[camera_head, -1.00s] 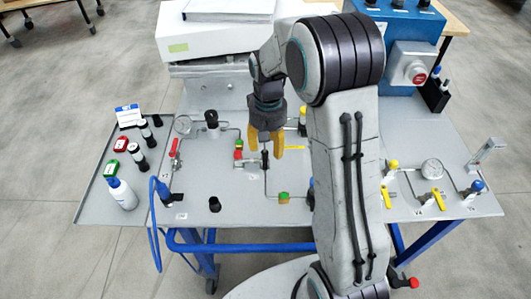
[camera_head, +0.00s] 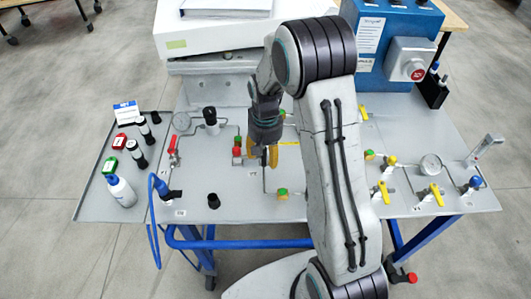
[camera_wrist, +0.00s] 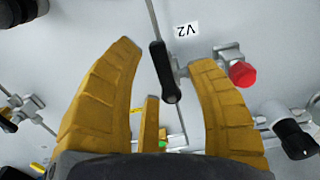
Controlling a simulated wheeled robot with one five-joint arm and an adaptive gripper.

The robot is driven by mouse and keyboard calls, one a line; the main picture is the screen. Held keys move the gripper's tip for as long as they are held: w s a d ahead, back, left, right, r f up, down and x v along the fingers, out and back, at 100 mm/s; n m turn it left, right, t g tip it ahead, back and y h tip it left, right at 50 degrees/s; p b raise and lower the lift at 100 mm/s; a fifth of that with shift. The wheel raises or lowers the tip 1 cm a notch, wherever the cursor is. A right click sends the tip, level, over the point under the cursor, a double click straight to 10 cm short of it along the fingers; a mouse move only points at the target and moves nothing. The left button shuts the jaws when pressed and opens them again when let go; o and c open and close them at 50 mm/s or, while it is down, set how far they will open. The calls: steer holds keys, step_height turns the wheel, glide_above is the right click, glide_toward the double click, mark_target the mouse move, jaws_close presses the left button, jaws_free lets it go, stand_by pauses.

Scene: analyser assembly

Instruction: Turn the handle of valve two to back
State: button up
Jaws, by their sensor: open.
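Valve two's handle (camera_wrist: 163,72) is a black lever in the wrist view, beside the V2 label (camera_wrist: 186,30). It lies lengthwise in the picture, with its rounded end toward my wrist. Gaps show between the handle and both fingers. In the head view my gripper (camera_head: 264,157) points down over the middle of the panel and hides most of the valve.
A red knob (camera_wrist: 243,73) sits close to the right finger in the wrist view. Red and green parts stand just left of my gripper in the head view. Yellow-handled valves (camera_head: 431,195) are at the right. A white bottle (camera_head: 121,190) stands on the left tray.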

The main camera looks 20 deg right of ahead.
stand_by(0.3)
jaws_close()
stand_by(0.3)
steer(key=shift+s+f, duration=0.1)
